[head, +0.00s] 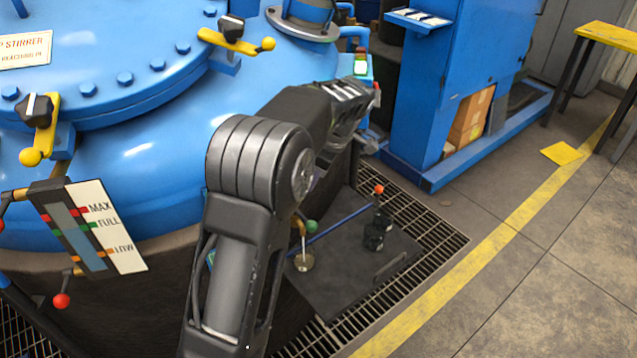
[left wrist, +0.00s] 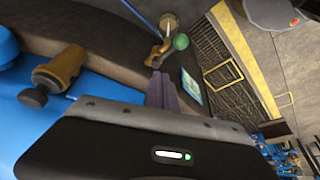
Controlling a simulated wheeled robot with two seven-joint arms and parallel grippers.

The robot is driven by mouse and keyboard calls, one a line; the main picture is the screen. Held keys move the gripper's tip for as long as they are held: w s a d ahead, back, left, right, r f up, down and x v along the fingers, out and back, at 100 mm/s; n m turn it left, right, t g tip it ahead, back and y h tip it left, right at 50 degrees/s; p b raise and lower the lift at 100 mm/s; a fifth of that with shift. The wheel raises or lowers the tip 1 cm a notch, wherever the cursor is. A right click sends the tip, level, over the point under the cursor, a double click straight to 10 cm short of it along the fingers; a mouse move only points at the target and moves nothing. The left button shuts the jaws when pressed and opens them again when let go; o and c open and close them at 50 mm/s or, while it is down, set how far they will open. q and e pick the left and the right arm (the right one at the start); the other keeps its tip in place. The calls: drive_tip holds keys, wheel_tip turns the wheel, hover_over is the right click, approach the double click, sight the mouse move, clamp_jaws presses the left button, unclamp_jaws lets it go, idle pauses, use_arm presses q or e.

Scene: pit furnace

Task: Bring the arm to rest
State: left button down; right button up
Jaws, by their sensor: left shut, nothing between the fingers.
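In the head view my left arm rises from the bottom, bends at the elbow and reaches right, in front of the blue furnace vessel (head: 190,110). My left gripper (head: 368,142) is at its far end, low beside the vessel's right side and mostly hidden by the wrist. In the left wrist view the gripper's fingers (left wrist: 162,93) are together with nothing between them. A brass valve with a green knob (left wrist: 180,42) shows just beyond them; I cannot tell the exact gap. My right gripper is in neither view.
A level gauge (head: 92,225) and yellow-handled clamps (head: 236,42) stand out from the vessel. A blue cabinet (head: 430,90) stands right of the arm. A dark floor plate (head: 350,275) lies in grating, with a small black item on it.

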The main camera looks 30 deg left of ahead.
use_arm(q)
drive_tip(key=shift+a+f, duration=0.1)
idle(0.5)
drive_tip(key=w+d+f+m+t+h, duration=0.2)
drive_tip(key=w+d+f+m+t, duration=0.2)
drive_tip(key=w+d+f+m, duration=0.4)
drive_tip(key=s+d+f+m+h, duration=0.1)
drive_tip(key=s+d+f+m, duration=0.35)
drive_tip(key=f, duration=0.25)
drive_tip(key=s+d+f+m+h, duration=0.2)
drive_tip(key=s+d+f+m, duration=0.15)
drive_tip(key=d+f, duration=0.3)
drive_tip(key=s+d+f+g+h, duration=0.1)
drive_tip(key=s+d+f, duration=0.2)
drive_tip(key=s, duration=0.6)
drive_tip(key=s+d+f+m+h, duration=0.1)
drive_tip(key=s+d+f, duration=0.3)
drive_tip(key=s, duration=0.5)
drive_tip(key=s+d+f+m+g+h, duration=0.1)
drive_tip(key=s+d+f, duration=0.3)
drive_tip(key=s, duration=0.5)
drive_tip(key=shift+s+d+f+g, duration=0.2)
drive_tip(key=shift+s+f+g, duration=0.05)
drive_tip(key=shift+f+g, duration=0.05)
drive_tip(key=shift+a, duration=0.1)
